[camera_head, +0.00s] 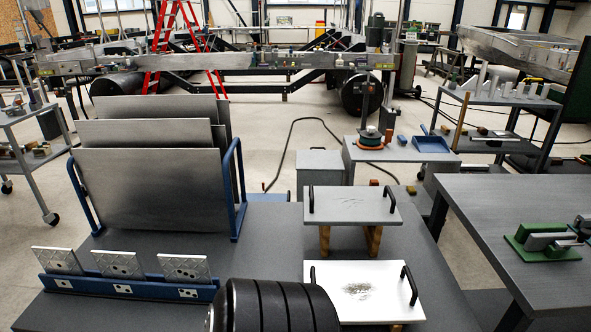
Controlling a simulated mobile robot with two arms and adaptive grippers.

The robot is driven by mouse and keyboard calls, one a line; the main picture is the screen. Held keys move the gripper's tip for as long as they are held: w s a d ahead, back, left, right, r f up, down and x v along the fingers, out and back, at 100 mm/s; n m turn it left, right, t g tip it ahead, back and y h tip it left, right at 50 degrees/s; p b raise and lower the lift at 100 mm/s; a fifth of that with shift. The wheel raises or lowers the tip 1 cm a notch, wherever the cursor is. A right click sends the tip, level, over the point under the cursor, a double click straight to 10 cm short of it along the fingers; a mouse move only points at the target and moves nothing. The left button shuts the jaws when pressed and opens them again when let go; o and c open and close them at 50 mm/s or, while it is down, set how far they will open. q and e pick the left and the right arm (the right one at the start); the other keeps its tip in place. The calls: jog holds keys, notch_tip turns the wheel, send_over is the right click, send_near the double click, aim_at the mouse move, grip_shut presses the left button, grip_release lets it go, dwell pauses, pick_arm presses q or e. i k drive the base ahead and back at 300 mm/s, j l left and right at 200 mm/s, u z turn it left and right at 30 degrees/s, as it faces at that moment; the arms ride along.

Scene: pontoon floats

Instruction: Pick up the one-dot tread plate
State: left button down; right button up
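Three light grey tread plates with raised patterns stand in a row in a low blue rack (130,288) at the front left of the dark table. They are the left plate (57,261), the middle plate (118,264) and the right plate (183,268). Each leans slightly back and has small dark marks low on its face. Small white labels sit on the rack's front below them. Neither of my grippers is in view.
A black ribbed cylinder (272,306) covers the table's front middle. Large grey sheets (150,190) stand in a blue-framed rack behind the plates. Two handled boards, one grey (350,206) and one white (340,280), are to the right. A side table (500,215) holds a green tool.

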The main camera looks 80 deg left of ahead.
aim_at(54, 260)
jog(key=l+u, duration=0.1)
jog(key=u, duration=4.1)
